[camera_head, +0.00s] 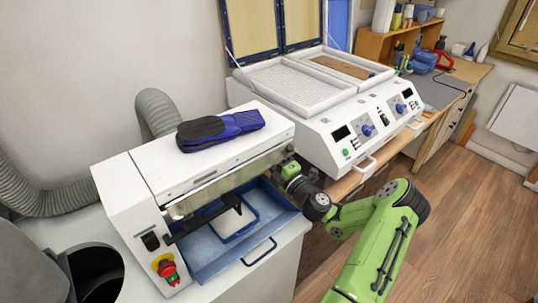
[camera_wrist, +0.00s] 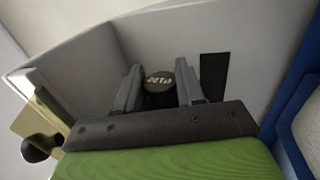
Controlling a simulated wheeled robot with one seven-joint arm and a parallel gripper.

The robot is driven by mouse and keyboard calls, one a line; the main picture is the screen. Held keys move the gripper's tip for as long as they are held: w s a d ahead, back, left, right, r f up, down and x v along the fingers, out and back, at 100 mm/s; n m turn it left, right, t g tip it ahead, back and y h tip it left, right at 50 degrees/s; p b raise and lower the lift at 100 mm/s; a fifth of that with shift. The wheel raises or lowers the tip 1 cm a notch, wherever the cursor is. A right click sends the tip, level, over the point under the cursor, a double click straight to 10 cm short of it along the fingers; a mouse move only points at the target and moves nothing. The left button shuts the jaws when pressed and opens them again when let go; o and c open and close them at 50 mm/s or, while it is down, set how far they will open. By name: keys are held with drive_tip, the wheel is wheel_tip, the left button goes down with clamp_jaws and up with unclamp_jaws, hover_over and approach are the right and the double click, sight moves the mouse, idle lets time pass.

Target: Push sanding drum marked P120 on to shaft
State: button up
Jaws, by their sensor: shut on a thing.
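The gripper is shut on this drum. In the head view my green arm reaches to the right end of the white sanding machine (camera_head: 148,185), and my gripper there is mostly hidden behind my wrist. The shaft is not clearly visible in either view, so I cannot tell whether the drum is on it.
A blue tray (camera_head: 205,262) sits under the machine's front opening. A pair of blue and black insoles (camera_head: 218,130) lies on top of the machine. A white forming press (camera_head: 330,125) stands close behind on the right. A grey hose (camera_head: 45,197) and a red stop button (camera_head: 167,269) are at the left.

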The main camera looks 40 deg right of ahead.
drive_tip(key=shift+s+a, duration=0.1)
drive_tip(key=shift+a, duration=0.7)
idle(0.5)
drive_tip(key=shift+r+p, duration=0.1)
drive_tip(key=shift+p, duration=1.05)
drive_tip(key=shift+a+p, duration=1)
drive_tip(key=shift+a, duration=0.9)
idle(1.9)
drive_tip(key=shift+a+r+p, duration=0.1)
drive_tip(key=shift+a+p, duration=0.1)
drive_tip(key=shift+p, duration=0.25)
idle(0.7)
drive_tip(key=o, duration=1.2)
drive_tip(key=shift+a, duration=0.15)
drive_tip(key=shift+o, duration=0.6)
